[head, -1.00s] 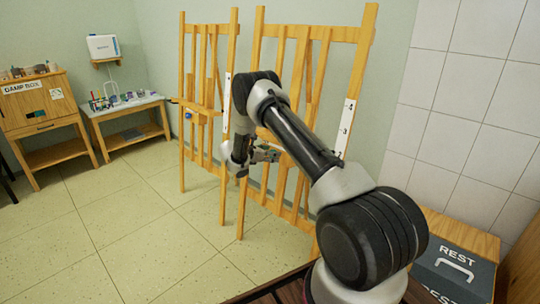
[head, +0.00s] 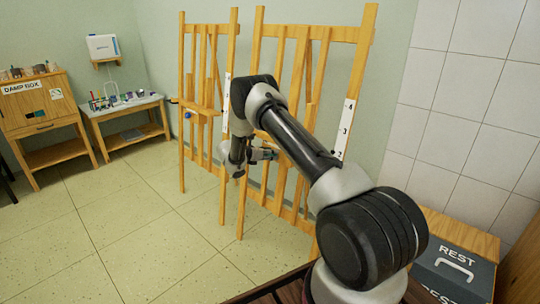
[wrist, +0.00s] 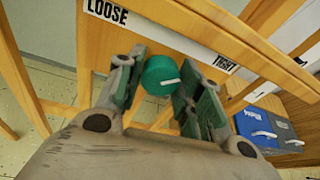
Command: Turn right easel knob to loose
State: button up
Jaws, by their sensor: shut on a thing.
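The right easel (head: 360,60) is a tall wooden frame standing behind my arm. Its knob (wrist: 158,74) is round and teal-green, with a white pointer mark on its lower right pointing to the right in the wrist view. A white label strip (wrist: 170,37) above the knob reads LOOSE at the left end and TIGHT at the right. My gripper (wrist: 157,85) is shut on the knob, with one finger on each side. In the head view my gripper (head: 262,154) is at the right easel's front, and the knob is hidden there.
The left easel (head: 183,60) stands close beside, with a blue knob (head: 187,114). A white strip with numbers (head: 345,128) runs down the right easel's post. Dark boxes marked REST (head: 455,264) sit at lower right. Open floor (head: 110,230) lies to the left.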

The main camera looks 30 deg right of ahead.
jog(key=n+h, duration=0.1)
jog(key=n, duration=0.5)
jog(key=n+h, duration=0.2)
jog(key=n, duration=0.5)
jog(key=n+h, duration=0.1)
jog(key=n, duration=0.6)
jog(key=shift+a+f, duration=0.1)
jog(key=shift+f, duration=0.25)
jog(key=shift+n, duration=0.5)
jog(key=o, duration=1)
jog(key=shift+o, duration=0.2)
jog(key=shift+a, duration=0.1)
jog(key=s+a, duration=0.2)
jog(key=a, duration=0.9)
jog(key=shift+a, duration=0.3)
